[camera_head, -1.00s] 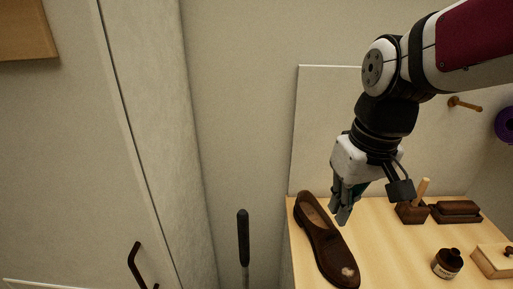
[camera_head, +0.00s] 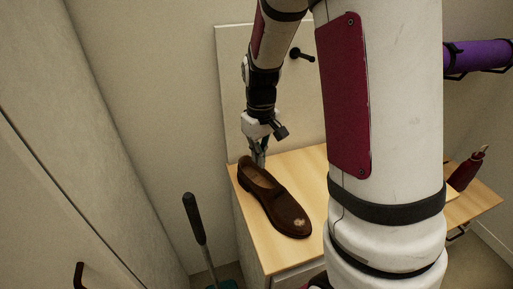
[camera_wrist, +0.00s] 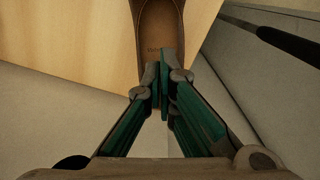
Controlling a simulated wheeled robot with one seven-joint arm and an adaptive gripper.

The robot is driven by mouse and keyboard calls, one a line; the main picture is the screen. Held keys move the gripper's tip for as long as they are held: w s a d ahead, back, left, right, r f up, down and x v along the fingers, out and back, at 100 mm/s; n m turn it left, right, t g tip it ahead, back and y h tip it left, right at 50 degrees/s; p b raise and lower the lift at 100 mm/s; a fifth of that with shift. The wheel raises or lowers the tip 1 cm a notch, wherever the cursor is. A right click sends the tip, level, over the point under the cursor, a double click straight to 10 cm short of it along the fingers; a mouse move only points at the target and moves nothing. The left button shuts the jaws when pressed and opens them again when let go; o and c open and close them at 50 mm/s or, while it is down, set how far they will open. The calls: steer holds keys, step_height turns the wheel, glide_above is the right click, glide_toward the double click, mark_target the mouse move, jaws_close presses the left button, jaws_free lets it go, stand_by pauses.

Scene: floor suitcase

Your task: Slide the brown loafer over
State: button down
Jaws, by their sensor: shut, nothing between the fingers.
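The brown loafer (camera_head: 283,212) lies on the light wooden tabletop (camera_head: 312,170) near its left edge. Its heel is at the back left, and its toe, with a pale scuffed patch, points front right. My gripper (camera_head: 259,164) points down at the heel end, with its fingers shut and empty. In the wrist view the shut fingertips (camera_wrist: 166,60) overlap the heel end of the loafer, whose tan insole (camera_wrist: 160,28) shows beyond them. I cannot tell whether the fingers touch the shoe or are inside its opening.
A dark-handled tool (camera_head: 195,220) stands left of the table. A pale board (camera_head: 232,70) with a dark peg (camera_head: 301,54) rises behind. My arm hides much of the tabletop's right side. A dark red bottle-like item (camera_head: 467,168) and a purple roll (camera_head: 478,56) are at the right.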

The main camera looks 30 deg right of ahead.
mark_target(247, 160)
step_height(247, 160, down, 6)
steer(key=shift+r, duration=0.25)
steer(key=w, duration=0.3)
steer(key=shift+a+f, duration=0.2)
steer(key=shift+w+a, duration=0.1)
steer(key=shift+w, duration=0.35)
steer(key=shift+w+a+b, duration=0.15)
steer(key=shift+w+b, duration=0.3)
steer(key=shift+w, duration=0.55)
